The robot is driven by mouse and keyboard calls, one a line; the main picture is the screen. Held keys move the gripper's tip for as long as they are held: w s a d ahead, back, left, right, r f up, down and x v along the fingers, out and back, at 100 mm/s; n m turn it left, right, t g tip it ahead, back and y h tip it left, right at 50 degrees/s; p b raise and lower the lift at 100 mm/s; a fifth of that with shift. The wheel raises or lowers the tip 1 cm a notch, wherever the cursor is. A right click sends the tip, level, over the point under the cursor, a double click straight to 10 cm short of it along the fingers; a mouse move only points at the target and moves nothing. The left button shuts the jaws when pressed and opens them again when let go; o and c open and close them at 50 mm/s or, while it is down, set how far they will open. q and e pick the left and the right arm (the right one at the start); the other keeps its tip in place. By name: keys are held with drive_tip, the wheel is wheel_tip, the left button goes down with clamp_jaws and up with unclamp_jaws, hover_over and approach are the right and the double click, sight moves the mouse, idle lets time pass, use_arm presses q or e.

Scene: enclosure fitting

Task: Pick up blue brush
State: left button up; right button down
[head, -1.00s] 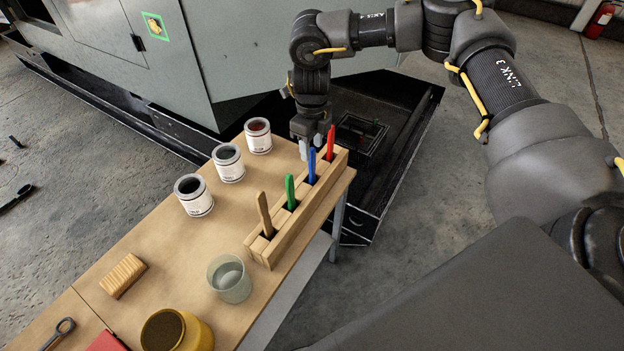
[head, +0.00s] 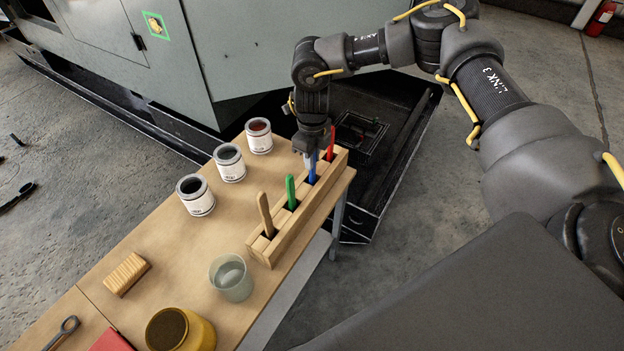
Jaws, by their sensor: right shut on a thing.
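The blue brush (head: 312,172) stands upright in a slot of the wooden rack (head: 278,248), with its handle up. Its lower part is hidden in the rack. My right gripper (head: 312,158) is over the rack, pointing down, and is shut on the top of the blue handle. The red brush (head: 331,145) stands right beside the gripper, in the slot behind. The green brush (head: 290,192) and a brown wooden-handled brush (head: 265,213) stand in the nearer slots. My left gripper is not in view.
Three paint cans (head: 230,163) stand in a row left of the rack. A clear cup (head: 231,278), a yellow jar (head: 178,331) and a wooden block (head: 125,274) stand on the nearer part of the wooden table (head: 165,255). The table's right edge is close beside the rack.

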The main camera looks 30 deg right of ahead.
wheel_tip(320, 180, up, 18)
drive_tip(key=b, duration=0.2)
idle(0.5)
idle(2.3)
